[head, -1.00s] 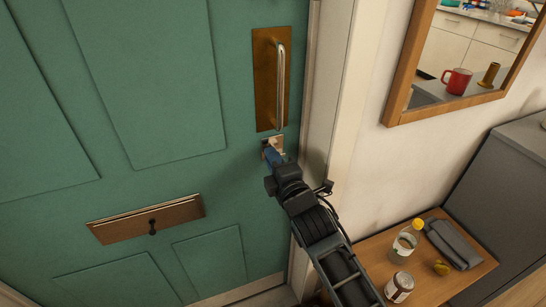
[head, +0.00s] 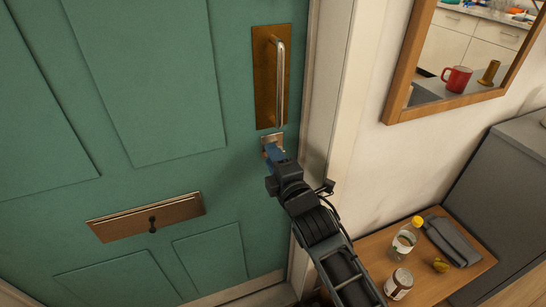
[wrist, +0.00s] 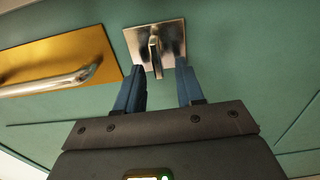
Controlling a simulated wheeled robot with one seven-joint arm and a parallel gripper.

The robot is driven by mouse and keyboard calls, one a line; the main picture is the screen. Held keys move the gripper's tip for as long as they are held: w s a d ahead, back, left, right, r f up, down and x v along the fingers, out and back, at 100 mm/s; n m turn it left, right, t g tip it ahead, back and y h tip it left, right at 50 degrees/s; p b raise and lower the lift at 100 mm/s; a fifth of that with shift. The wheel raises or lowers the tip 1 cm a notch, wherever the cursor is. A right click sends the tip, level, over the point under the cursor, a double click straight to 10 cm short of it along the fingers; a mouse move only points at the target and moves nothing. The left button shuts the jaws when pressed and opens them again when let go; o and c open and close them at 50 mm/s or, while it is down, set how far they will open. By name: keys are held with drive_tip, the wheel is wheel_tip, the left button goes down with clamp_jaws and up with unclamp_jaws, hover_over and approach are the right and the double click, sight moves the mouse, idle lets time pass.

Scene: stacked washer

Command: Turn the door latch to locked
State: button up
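The door latch is a small metal turn piece (wrist: 155,52) on a square plate (wrist: 172,38), near the top middle of the wrist view. In the head view its plate (head: 271,138) sits on the green door just below the pull handle; my gripper hides the turn piece there. My gripper (head: 270,151) is at the latch. In the wrist view my gripper (wrist: 159,69) is open, with its blue fingers apart, one on each side of the turn piece. I see no clear contact. I cannot tell whether the latch is locked.
A chrome pull handle (head: 280,85) on a brass plate (head: 262,90) is just above the latch. A brass letter slot (head: 180,210) is lower left. A mirror (head: 402,90) hangs above.

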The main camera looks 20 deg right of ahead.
drive_tip(key=s, duration=0.7)
drive_tip(key=shift+p, duration=0.3)
drive_tip(key=shift+s, duration=0.15)
drive_tip(key=s+f+m+g, duration=0.3)
drive_tip(key=s+m, duration=0.7)
drive_tip(key=s, duration=1.5)
drive_tip(key=s+r+m, duration=0.4)
drive_tip(key=s, duration=0.4)
drive_tip(key=s+d+r+m, duration=0.1)
drive_tip(key=s+r+m, duration=0.2)
drive_tip(key=s, duration=0.6)
drive_tip(key=shift+d+r+m, duration=0.3)
drive_tip(key=shift+r+m, duration=0.1)
drive_tip(key=shift+m, duration=0.2)
